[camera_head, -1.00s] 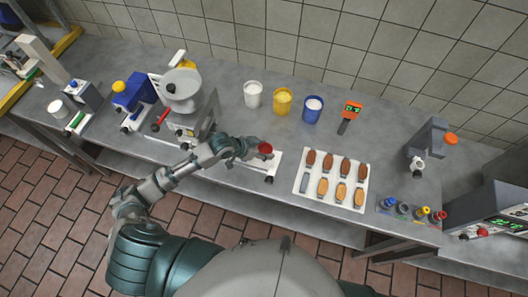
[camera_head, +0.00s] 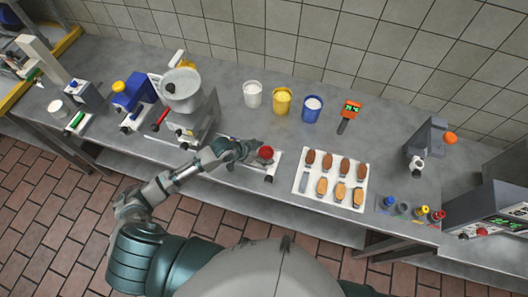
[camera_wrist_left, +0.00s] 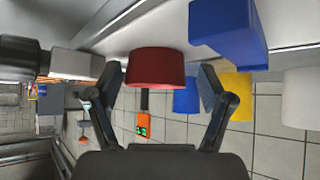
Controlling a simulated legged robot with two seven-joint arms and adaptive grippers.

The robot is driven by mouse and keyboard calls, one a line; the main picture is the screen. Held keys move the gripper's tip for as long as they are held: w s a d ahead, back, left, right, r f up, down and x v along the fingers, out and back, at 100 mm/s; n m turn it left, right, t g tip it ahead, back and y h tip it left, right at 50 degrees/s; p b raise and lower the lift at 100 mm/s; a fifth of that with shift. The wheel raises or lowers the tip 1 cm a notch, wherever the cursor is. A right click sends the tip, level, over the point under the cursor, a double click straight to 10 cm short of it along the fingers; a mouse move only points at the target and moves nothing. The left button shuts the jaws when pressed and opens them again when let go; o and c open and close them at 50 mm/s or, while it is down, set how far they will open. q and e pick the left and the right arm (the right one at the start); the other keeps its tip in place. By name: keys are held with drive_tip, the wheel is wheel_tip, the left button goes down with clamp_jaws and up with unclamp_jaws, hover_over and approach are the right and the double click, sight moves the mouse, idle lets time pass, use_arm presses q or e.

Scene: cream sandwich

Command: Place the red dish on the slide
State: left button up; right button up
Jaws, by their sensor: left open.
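The red dish (camera_head: 265,152) sits on the white slide (camera_head: 276,158) at the front middle of the table. In the left wrist view, which is upside down, the red dish (camera_wrist_left: 156,68) shows large, centred beyond the fingertips. My left gripper (camera_head: 248,150) is just left of the dish. In the wrist view its two fingers (camera_wrist_left: 160,76) are spread apart, with a gap to either side of the dish. Part of the slide is hidden behind the gripper and dish in the head view. My right gripper is out of view.
A white tray (camera_head: 297,186) of brown and tan biscuits lies right of the slide. White (camera_head: 253,94), yellow (camera_head: 282,101) and blue (camera_head: 312,108) tubs stand behind, with an orange-headed tool (camera_head: 351,110) beside them. A grey mixer (camera_head: 184,92) stands at left. The table between tubs and slide is clear.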

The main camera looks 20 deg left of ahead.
use_arm(q)
drive_tip(key=shift+r, duration=0.2)
drive_tip(key=v, duration=1.1)
drive_tip(key=shift+s+r, duration=0.2)
drive_tip(key=shift+r, duration=0.1)
